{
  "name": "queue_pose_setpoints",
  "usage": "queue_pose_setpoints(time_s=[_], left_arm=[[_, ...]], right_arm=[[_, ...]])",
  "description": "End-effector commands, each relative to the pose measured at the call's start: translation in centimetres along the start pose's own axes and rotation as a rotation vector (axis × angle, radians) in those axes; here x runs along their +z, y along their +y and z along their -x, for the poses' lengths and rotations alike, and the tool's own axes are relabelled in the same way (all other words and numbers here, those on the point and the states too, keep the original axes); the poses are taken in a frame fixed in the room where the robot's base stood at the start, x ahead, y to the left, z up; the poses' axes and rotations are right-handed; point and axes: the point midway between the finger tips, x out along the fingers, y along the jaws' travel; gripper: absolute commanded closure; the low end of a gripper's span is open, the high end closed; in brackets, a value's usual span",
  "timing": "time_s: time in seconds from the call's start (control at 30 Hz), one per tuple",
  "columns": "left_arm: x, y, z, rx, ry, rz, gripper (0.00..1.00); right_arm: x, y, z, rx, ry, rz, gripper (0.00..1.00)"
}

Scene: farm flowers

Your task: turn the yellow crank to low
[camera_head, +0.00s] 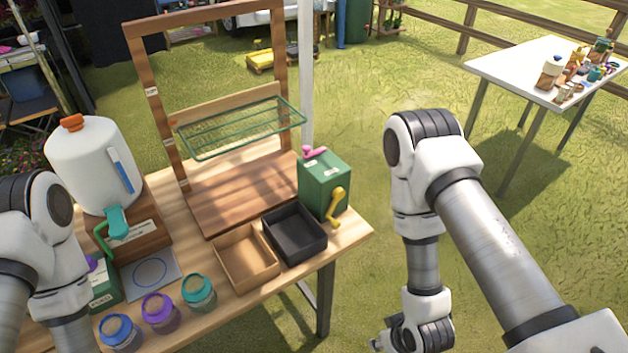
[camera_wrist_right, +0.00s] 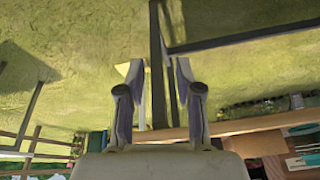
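The yellow crank (camera_head: 336,203) is on the side of a green box (camera_head: 325,180) at the right end of the wooden table. Its handle hangs down at an angle toward the table's front edge. A pink handle (camera_head: 314,152) is on top of the box. In the right wrist view my right gripper (camera_wrist_right: 159,70) is open, with nothing seen between its fingers. In the head view my right arm hangs to the right of the table, apart from the crank, and its fingers are mostly cut off. My left arm is at the left edge; its gripper is not seen.
A black tray (camera_head: 294,234) and a brown tray (camera_head: 245,258) stand in front of the box. Several jars (camera_head: 160,312) are at the front left. A wire shelf (camera_head: 242,128) hangs on the wooden frame. Open grass lies right of the table.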

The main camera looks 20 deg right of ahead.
Motion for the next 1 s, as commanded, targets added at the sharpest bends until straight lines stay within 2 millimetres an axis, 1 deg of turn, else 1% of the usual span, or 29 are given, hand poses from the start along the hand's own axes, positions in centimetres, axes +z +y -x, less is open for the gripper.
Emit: queue_pose_setpoints(time_s=[0.03,0.07,0.1,0.17,0.2,0.27,0.3,0.37,0.4,0.5,0.6,0.77,1.0], left_arm=[[0.0,0.0,-0.6,0.000,0.000,0.000,1.00],[0.0,0.0,-1.5,0.000,0.001,0.000,1.00],[0.0,0.0,-2.7,0.000,0.000,0.000,1.00],[0.0,0.0,-4.8,0.000,0.000,0.000,1.00],[0.0,-0.1,-6.5,0.000,0.000,0.000,1.00],[0.0,-0.1,-8.9,0.000,-0.001,0.000,1.00],[0.0,-0.1,-10.5,0.000,-0.001,0.000,1.00],[0.0,-0.1,-13.0,0.000,-0.001,0.000,1.00],[0.0,-0.1,-14.6,0.000,-0.001,0.000,1.00],[0.0,-0.1,-17.8,0.000,-0.001,0.000,1.00],[0.0,-0.1,-18.9,0.000,-0.001,0.000,1.00],[0.0,-0.1,-18.3,0.000,0.000,0.000,1.00],[0.0,-0.1,-17.9,0.000,0.000,0.000,1.00]], right_arm=[[-2.5,-0.2,-0.7,-0.022,0.114,0.033,0.65],[-4.3,-0.4,-1.4,-0.037,0.198,0.054,0.65],[-6.8,-0.6,-2.0,-0.055,0.315,0.079,0.65],[-10.7,-0.8,-2.6,-0.081,0.499,0.112,0.65],[-13.2,-0.7,-2.8,-0.094,0.632,0.131,0.65],[-16.3,-0.6,-2.5,-0.111,0.801,0.147,0.65],[-18.1,-0.4,-2.2,-0.119,0.906,0.155,0.65],[-20.1,0.1,-1.9,-0.130,1.044,0.158,0.65],[-21.1,0.5,-1.8,-0.134,1.118,0.157,0.65],[-22.5,1.6,-2.3,-0.131,1.203,0.149,0.65],[-23.1,2.2,-2.1,-0.119,1.233,0.142,0.65],[-24.4,2.0,-1.7,-0.116,1.241,0.147,0.65],[-28.7,1.1,-3.1,-0.117,1.240,0.147,0.65]])
